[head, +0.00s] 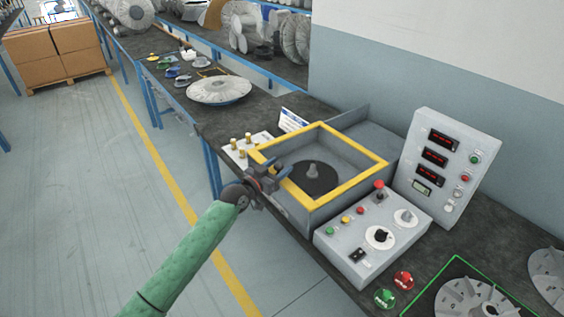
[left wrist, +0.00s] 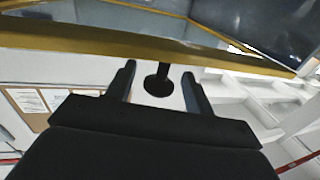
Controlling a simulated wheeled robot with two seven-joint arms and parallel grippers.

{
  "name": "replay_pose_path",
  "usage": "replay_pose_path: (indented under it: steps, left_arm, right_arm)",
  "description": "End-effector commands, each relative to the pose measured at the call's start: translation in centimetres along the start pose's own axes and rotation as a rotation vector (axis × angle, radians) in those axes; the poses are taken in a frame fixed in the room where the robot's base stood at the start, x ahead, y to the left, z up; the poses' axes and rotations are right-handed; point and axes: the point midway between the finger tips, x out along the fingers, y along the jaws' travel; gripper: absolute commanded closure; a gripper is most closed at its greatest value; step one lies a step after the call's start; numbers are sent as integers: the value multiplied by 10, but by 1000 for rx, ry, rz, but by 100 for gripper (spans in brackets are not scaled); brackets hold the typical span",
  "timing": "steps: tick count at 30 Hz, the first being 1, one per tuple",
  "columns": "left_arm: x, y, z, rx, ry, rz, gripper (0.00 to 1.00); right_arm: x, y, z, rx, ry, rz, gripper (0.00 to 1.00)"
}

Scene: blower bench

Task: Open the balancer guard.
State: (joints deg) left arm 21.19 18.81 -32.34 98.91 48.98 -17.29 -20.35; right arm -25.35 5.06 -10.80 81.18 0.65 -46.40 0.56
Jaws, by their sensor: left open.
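The balancer guard (head: 345,187) is a yellow frame lying flat over the grey balancer box (head: 325,208). Through it I see a dark disc with a grey spindle (head: 313,170). In the left wrist view the guard's yellow bar (left wrist: 130,45) crosses in front of my gripper. A dark stem with a round black knob (left wrist: 158,86) shows at that bar. My left gripper (head: 281,173) is at the frame's left front edge. In the left wrist view its open fingers (left wrist: 161,88) stand either side of the knob, apart from it. My right gripper is out of view.
A control box (head: 350,258) with buttons and dials stands right of the balancer, with a display panel (head: 445,165) behind it. A white tray with brass pieces (head: 236,153) sits left of the balancer. A finned disc (head: 219,91) lies farther along the bench.

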Motion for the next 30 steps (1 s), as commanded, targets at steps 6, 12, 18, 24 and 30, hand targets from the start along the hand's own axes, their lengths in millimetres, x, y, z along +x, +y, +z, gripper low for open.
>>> replay_pose_path:
  steps: [6,12,18,24,30]
  left_arm:
    - [17,0,-1,0,-1,1,47]
    - [20,0,1,0,-1,1,47]
    - [20,0,1,0,-1,1,59]
    - [20,0,0,0,-1,0,98]
    - [26,2,2,-1,0,1,100]
  right_arm:
    - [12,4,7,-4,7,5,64]
    - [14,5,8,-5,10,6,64]
    - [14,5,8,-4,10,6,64]
    - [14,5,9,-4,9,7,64]
    - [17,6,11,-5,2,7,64]
